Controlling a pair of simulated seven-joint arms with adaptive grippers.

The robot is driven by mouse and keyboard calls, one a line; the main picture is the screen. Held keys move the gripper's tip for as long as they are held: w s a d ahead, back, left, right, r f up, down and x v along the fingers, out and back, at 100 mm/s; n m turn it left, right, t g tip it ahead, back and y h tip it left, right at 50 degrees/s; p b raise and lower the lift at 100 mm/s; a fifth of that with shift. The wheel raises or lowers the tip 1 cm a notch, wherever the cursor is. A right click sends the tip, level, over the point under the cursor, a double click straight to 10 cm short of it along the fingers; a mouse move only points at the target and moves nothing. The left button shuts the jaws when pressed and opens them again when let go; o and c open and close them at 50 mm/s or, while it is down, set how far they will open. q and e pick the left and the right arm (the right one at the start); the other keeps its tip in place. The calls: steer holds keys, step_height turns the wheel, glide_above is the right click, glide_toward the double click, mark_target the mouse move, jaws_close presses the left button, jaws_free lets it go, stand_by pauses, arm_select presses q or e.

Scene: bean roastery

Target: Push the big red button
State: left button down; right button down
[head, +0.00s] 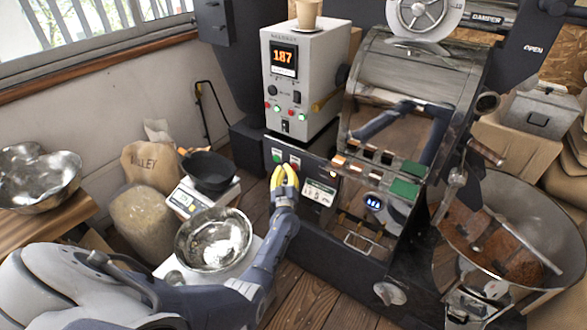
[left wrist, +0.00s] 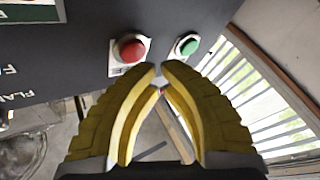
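The big red button (left wrist: 130,47) is a domed cap on a pale plate on the dark panel (left wrist: 75,45), in the left wrist view. A green button (left wrist: 187,45) is beside it to the right. My left gripper (left wrist: 160,69), with yellow ribbed fingers, points at the panel. Its tips are together with nothing between them, and appear just below the gap between the two buttons. In the head view, my left gripper (head: 284,169) is in front of the panel, close below the green button (head: 277,155) and the red button (head: 295,162). Contact cannot be told. My right gripper is not in view.
A grey control box (head: 300,75) showing 187 stands above the panel. The roaster drum (head: 400,75) and cooling tray (head: 520,225) are to the right. A steel bowl (head: 213,240) and a scale (head: 187,200) with a black pan (head: 208,170) are left of my left arm.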

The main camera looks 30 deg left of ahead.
arm_select(q)
steer(key=shift+w, duration=0.15)
steer(key=shift+w, duration=0.25)
steer(key=shift+w, duration=0.45)
stand_by(1.3)
steer(key=shift+s, duration=0.85)
steer(key=shift+s+a, duration=0.2)
steer(key=shift+s, duration=2.3)
steer(key=shift+f, duration=0.1)
